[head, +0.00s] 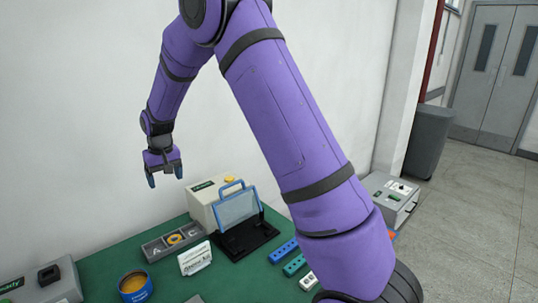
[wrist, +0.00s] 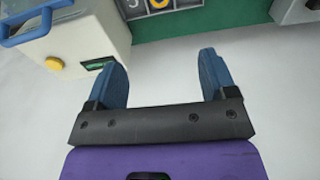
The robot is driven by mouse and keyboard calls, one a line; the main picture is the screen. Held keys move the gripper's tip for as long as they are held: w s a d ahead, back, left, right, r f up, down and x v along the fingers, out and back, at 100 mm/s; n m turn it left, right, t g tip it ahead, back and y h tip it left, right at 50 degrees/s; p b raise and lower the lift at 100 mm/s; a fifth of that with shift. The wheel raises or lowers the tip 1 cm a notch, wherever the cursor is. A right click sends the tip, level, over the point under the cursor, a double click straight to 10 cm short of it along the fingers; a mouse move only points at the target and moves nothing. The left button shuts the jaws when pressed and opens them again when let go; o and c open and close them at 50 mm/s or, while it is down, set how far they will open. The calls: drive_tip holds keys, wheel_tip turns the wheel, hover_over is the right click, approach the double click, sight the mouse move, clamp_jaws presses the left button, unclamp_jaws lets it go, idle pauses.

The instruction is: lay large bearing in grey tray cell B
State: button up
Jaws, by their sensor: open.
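The grey tray (head: 155,249) lies on the green mat by the wall, with letters A and C readable on its outer cells. A yellow ring (head: 175,239), apparently the large bearing, sits in the middle cell between them and covers any letter there. In the wrist view the ring (wrist: 158,3) and tray (wrist: 188,4) are cut off at the top edge. My gripper (head: 165,177) is raised above and behind the tray, near the wall. In the wrist view my gripper (wrist: 162,60) has its blue fingers wide apart with nothing between them.
A cream box (head: 205,208) with a yellow button and a black stand with a blue-framed panel (head: 238,208) stand right of the tray. A white sign (head: 195,258) and blue tin (head: 134,287) are in front. Blue and green blocks (head: 284,251) lie further right.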

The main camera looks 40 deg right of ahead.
drive_tip(key=s+d+r+t, duration=0.2)
drive_tip(key=s+d+r, duration=0.1)
drive_tip(key=s+r, duration=1.6)
drive_tip(key=s+d+r+t, duration=0.1)
drive_tip(key=s+d+t, duration=0.1)
drive_tip(key=s, duration=2.1)
drive_tip(key=shift+r, duration=0.2)
